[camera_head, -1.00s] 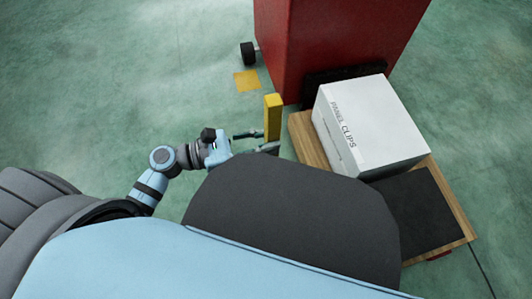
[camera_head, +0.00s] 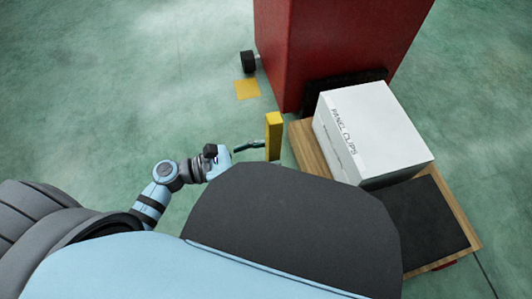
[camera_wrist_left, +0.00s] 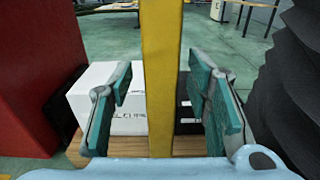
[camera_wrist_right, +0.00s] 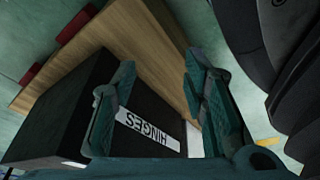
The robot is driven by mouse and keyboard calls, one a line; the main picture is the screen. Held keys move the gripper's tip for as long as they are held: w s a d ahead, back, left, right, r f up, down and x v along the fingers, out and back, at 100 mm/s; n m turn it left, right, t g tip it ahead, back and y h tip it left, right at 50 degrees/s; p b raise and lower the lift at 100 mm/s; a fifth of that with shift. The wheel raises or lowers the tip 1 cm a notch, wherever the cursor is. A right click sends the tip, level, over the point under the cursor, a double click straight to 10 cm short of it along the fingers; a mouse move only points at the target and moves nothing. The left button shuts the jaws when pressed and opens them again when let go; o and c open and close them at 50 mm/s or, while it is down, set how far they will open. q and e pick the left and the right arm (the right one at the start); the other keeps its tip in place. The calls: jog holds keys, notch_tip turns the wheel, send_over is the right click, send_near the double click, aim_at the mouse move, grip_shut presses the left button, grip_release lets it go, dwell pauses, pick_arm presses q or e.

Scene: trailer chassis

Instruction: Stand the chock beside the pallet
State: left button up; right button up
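The chock is a tall yellow bar (camera_head: 274,136), upright just left of the wooden pallet (camera_head: 308,146) in the head view. A narrow strip of floor shows between them; the chock's foot is hard to make out. In the left wrist view the bar (camera_wrist_left: 162,80) runs between the fingers of my left gripper (camera_wrist_left: 163,95). Gaps show on both sides of it, so the gripper is open around it. My right gripper (camera_wrist_right: 160,95) is open and empty, near a black box (camera_wrist_right: 70,115) labelled HINGES on the pallet (camera_wrist_right: 140,45).
A white PANEL CLIPS box (camera_head: 370,130) and the black box (camera_head: 428,215) sit on the pallet. A red cabinet (camera_head: 335,50) stands behind it. A yellow floor square (camera_head: 246,89) lies behind the chock. Open floor extends to the left.

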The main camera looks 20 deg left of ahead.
pick_arm(q)
jog(key=shift+r, duration=0.25)
jog(key=p+v, duration=0.2)
jog(key=v, duration=0.9)
jog(key=w+a+f+n+t+y, duration=0.2)
jog(key=a+f+n+y, duration=0.6)
jog(key=n, duration=0.6)
jog(key=w+a+f+n+t+y, duration=0.2)
jog(key=a+f+n+y, duration=0.35)
jog(key=f+n, duration=0.7)
jog(key=s+d+f+n+g+y, duration=0.1)
jog(key=s+d+f+n+g, duration=0.2)
jog(key=s+f+n+g, duration=0.2)
jog(key=s+d+f+n+g+y, duration=0.1)
jog(key=s+d+f+n+g, duration=0.2)
jog(key=s+f+n, duration=0.9)
jog(key=s+n+g, duration=0.1)
jog(key=n+g, duration=0.1)
jog(key=n, duration=0.2)
jog(key=shift+d, duration=0.35)
pick_arm(e)
jog(key=shift+s+d, duration=0.2)
jog(key=shift+s, duration=0.45)
jog(key=shift+s+d, duration=0.15)
jog(key=shift+s, duration=0.45)
